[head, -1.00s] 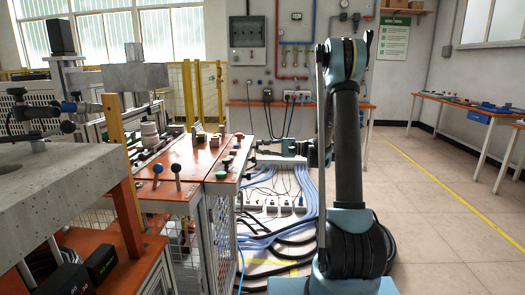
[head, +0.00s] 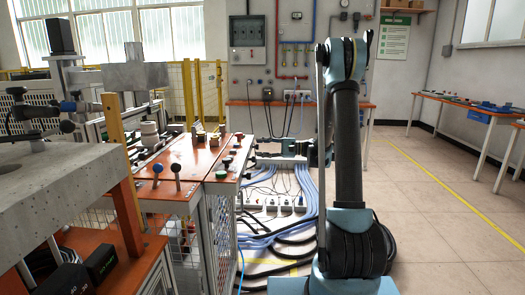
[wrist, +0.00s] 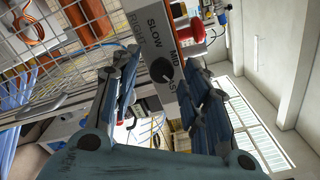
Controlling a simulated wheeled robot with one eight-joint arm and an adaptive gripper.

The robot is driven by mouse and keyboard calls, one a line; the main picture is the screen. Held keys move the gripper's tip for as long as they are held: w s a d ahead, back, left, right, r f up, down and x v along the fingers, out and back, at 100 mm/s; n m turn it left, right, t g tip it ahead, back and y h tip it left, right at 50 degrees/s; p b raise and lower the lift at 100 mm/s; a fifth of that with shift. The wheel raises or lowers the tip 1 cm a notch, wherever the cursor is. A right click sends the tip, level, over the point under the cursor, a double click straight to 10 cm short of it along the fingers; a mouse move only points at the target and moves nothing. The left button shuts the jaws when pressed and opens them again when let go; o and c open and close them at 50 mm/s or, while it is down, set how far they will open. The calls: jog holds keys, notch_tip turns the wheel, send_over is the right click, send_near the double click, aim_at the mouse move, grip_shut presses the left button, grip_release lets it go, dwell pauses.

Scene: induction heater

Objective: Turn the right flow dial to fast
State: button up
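The right flow dial (wrist: 162,70) is a round black knob on a light panel (wrist: 143,12) printed RIGHT, SLOW, MID and a partly hidden FAST. A pale mark on the knob points toward the lower right of the wrist view, around the MID to FAST side; its exact setting is hard to tell. My gripper (wrist: 163,85) is open, with one finger on each side of the dial in that view. Contact with the knob cannot be told. In the head view my gripper (head: 262,150) is beside the orange-topped bench's right end, and the dial is not discernible.
A red button (wrist: 190,31) sits beside the dial panel. The orange-topped bench (head: 185,165) carries levers and buttons. Blue cables (head: 307,185) and power strips lie on the floor below my arm. Open floor (head: 430,200) is to the right.

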jog(key=shift+d, duration=0.1)
jog(key=d, duration=1.1)
jog(key=shift+s+d, duration=0.2)
jog(key=shift+d, duration=0.15)
